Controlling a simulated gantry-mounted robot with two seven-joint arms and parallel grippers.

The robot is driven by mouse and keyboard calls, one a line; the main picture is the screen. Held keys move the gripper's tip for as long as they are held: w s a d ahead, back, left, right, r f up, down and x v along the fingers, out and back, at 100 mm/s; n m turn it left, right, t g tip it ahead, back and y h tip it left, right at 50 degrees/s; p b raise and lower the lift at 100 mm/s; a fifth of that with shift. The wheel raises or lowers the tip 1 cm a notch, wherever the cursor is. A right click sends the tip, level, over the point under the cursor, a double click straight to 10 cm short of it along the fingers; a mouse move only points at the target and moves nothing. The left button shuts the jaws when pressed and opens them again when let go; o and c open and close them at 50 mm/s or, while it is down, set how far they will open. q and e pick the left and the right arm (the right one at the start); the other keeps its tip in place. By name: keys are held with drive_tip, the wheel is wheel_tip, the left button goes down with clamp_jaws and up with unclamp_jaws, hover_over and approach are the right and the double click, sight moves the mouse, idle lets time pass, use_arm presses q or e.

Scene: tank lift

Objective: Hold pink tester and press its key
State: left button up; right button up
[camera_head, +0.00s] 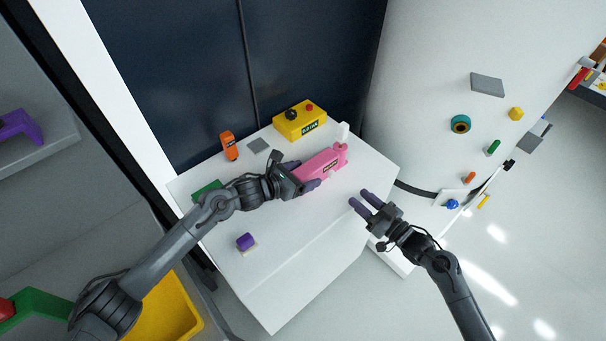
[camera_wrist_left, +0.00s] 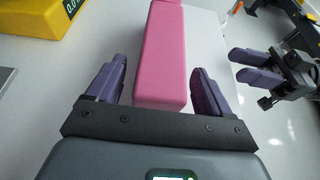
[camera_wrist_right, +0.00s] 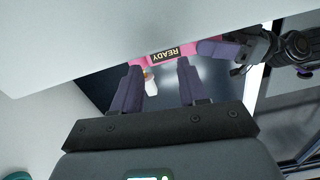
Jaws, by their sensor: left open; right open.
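The pink tester (camera_head: 322,163) lies on the white table, with a dark label on its side. In the right wrist view its label (camera_wrist_right: 174,52) reads "READY". My left gripper (camera_head: 305,183) is open at the tester's near left end. In the left wrist view the tester (camera_wrist_left: 162,60) lies between the two purple fingers (camera_wrist_left: 160,88), with gaps on both sides. My right gripper (camera_head: 362,202) is open and empty, to the right of the tester and apart from it. In the right wrist view the fingers (camera_wrist_right: 156,85) point toward the tester. I cannot make out the key clearly.
A yellow box (camera_head: 299,120) with a display and knobs stands behind the tester. An orange device (camera_head: 229,146), a grey plate (camera_head: 258,145), a green block (camera_head: 206,190) and a purple block (camera_head: 245,241) are on the table. The table's front middle is clear. A white tank (camera_head: 430,90) stands at the right.

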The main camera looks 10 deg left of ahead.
use_arm(q)
drive_tip(key=c, duration=1.2)
use_arm(e)
clamp_jaws()
idle(1.0)
